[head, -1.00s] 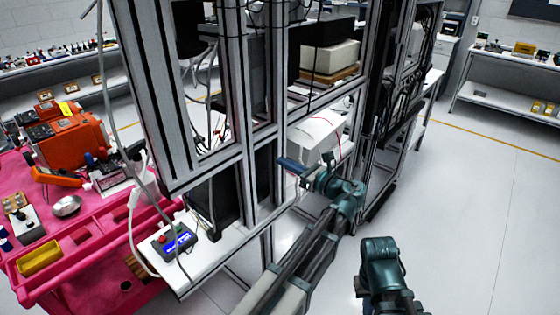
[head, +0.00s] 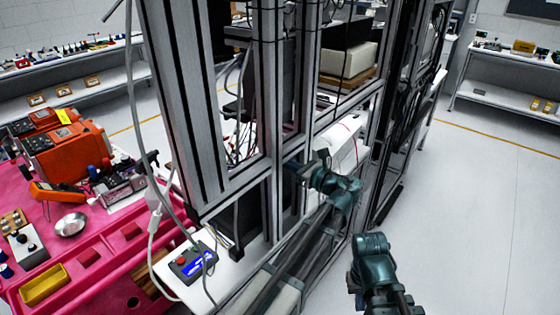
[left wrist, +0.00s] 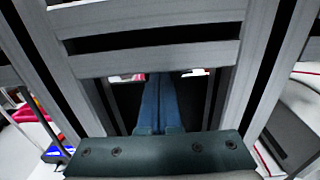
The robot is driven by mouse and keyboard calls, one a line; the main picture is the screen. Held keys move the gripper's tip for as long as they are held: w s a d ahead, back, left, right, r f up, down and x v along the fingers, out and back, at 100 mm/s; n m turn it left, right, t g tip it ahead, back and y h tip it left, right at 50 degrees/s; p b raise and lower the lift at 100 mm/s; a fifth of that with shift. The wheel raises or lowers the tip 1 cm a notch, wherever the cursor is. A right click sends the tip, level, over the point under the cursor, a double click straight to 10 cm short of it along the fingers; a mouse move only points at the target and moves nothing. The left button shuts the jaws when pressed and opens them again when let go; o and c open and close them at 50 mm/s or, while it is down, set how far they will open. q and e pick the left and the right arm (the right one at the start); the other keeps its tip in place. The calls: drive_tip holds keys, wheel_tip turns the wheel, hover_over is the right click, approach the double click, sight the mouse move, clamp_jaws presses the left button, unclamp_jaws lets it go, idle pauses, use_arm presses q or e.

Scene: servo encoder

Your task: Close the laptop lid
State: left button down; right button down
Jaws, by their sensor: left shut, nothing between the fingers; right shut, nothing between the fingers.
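I cannot make out a laptop for certain. A dark upright panel (head: 252,215) stands behind the rack post on the low white shelf; I cannot tell what it is. My left gripper (head: 293,166) is at the metal rack, its tips close to a post in the head view. In the left wrist view its blue fingers (left wrist: 158,103) are together and empty, pointing at the gap below two grey crossbars. My right arm's teal end is at lower centre right, over the floor; my right gripper (head: 357,283) is shut and its fingertips are not clear.
Tall metal rack posts (head: 180,110) and crossbars stand close ahead. A control box (head: 192,262) with a blue display sits on the white shelf. A pink cart (head: 110,245) is at left. A white box (head: 345,145) is in the rack. The floor at right is clear.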

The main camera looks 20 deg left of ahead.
use_arm(q)
drive_tip(key=x, duration=0.6)
drive_tip(key=shift+r, duration=0.1)
drive_tip(key=shift+s+d, duration=0.15)
drive_tip(key=shift+d, duration=0.05)
